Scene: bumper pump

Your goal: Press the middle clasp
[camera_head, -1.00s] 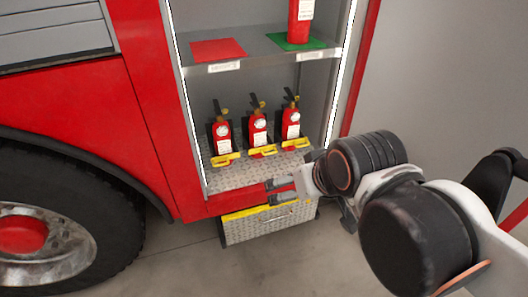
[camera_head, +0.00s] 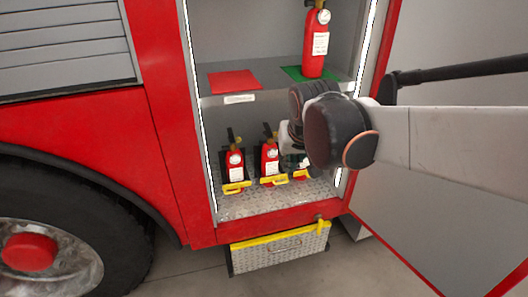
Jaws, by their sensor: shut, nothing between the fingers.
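Three small red extinguishers stand in a row on the compartment floor, each with a yellow clasp at its base. The middle clasp (camera_head: 274,180) is in front of the middle extinguisher (camera_head: 270,157) and is in clear view. The left clasp (camera_head: 236,187) is also clear. The right clasp (camera_head: 301,174) shows partly, and its extinguisher is mostly hidden behind my arm. My gripper (camera_head: 297,161) is small and partly hidden by my wrist; it appears shut and empty, up and right of the middle clasp. I cannot tell whether it touches anything.
A shelf (camera_head: 222,101) above holds a red mat (camera_head: 235,82), a green mat (camera_head: 295,73) and a larger extinguisher (camera_head: 316,45). An open door (camera_head: 440,200) is at right. A yellow-edged metal step (camera_head: 280,249) sits below. The compartment's left frame edge is close to the left extinguisher.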

